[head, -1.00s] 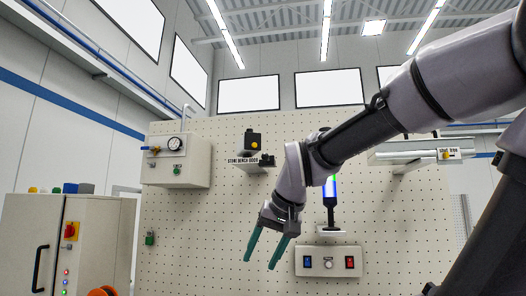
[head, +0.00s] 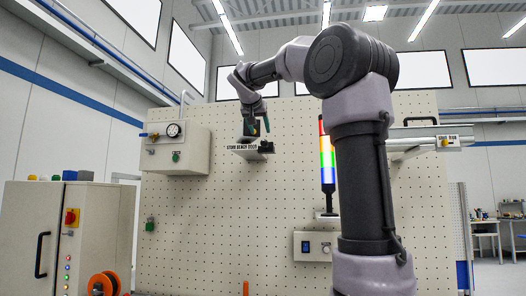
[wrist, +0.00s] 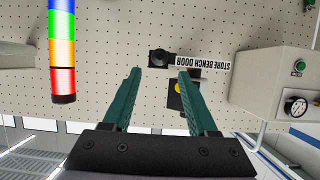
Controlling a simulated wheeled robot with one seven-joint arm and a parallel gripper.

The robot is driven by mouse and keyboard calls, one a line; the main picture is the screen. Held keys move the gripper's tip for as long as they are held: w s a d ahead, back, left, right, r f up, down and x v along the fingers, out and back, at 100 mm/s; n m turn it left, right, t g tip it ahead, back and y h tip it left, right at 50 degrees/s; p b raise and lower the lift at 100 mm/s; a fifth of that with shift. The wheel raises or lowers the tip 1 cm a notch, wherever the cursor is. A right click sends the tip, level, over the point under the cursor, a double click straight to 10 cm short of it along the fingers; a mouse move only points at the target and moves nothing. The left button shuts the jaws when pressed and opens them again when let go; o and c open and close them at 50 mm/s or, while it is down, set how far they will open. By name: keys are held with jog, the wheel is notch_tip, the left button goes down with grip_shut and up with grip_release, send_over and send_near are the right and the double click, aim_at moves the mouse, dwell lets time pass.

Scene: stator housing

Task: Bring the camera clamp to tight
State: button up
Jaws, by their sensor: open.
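A black box with a yellow round knob (wrist: 178,87) is mounted on the pegboard by the sign "STORE BENCH DOOR" (head: 240,147). A small black camera-like part (wrist: 159,58) sits beside that sign; in the head view it is at the sign's right end (head: 266,147). I cannot tell which of these is the camera clamp, nor its setting. My gripper (wrist: 160,72) is open and empty, its teal fingers pointing toward the board. The wrist view is upside down; the right finger partly covers the black box. In the head view my gripper (head: 255,120) overlaps the box.
A light tower (head: 326,165) stands to the right on the pegboard (head: 215,220). A gauge box (head: 178,148) is on the left, a switch panel (head: 316,246) below right, and a rail (head: 425,137) at upper right. A cabinet (head: 75,230) stands at lower left.

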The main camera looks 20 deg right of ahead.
aim_at(264, 142)
jog(key=shift+x, duration=3.8)
jog(key=shift+w+d, duration=0.1)
